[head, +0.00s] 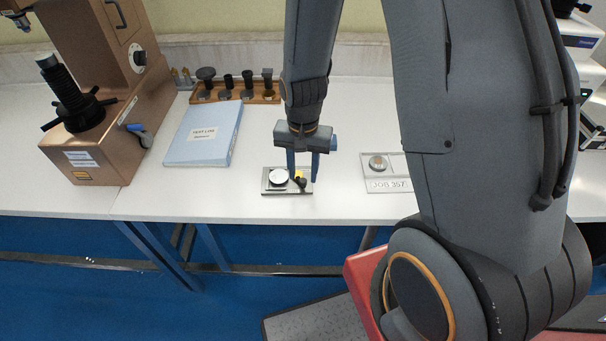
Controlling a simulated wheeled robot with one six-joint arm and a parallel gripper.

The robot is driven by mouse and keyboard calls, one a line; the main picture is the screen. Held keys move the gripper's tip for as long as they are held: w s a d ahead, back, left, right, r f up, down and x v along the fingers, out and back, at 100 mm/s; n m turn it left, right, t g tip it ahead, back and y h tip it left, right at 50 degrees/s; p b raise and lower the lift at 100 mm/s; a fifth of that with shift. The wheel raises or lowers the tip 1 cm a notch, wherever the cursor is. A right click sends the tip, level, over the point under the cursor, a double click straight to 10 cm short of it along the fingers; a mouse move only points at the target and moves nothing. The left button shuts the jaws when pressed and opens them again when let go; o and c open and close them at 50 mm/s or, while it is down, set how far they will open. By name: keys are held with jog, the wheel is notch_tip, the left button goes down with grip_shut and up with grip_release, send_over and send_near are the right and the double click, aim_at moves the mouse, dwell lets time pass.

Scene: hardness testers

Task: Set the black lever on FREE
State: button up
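A small grey metal plate (272,189) lies near the front edge of the white table. It carries a round white disc or dial (279,177), a small yellow part (298,174) and a small black part (301,183), which looks like the black lever. The word FREE and the lever's exact setting are too small to read. My gripper (303,179) points down over the right half of this plate. Its two blue fingers are apart, one on each side of the yellow and black parts. I cannot tell whether they touch anything.
A bronze-coloured tester (105,160) stands at left, beside a light blue binder (203,135). A wooden rack (236,97) with dark parts stands behind. A plate marked JOB 357 (388,186) lies right of my gripper, partly behind my arm. White equipment (582,40) stands far right.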

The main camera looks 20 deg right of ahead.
aim_at(303, 180)
jog(key=shift+r+b, duration=0.5)
jog(key=shift+r, duration=2.6)
jog(key=s+d+r+n+t+b, duration=0.1)
jog(key=s+d+r+n, duration=0.2)
jog(key=s+r+n, duration=0.2)
jog(key=shift+s+r+n, duration=0.4)
jog(key=shift+s+r, duration=0.3)
jog(key=shift+s, duration=0.15)
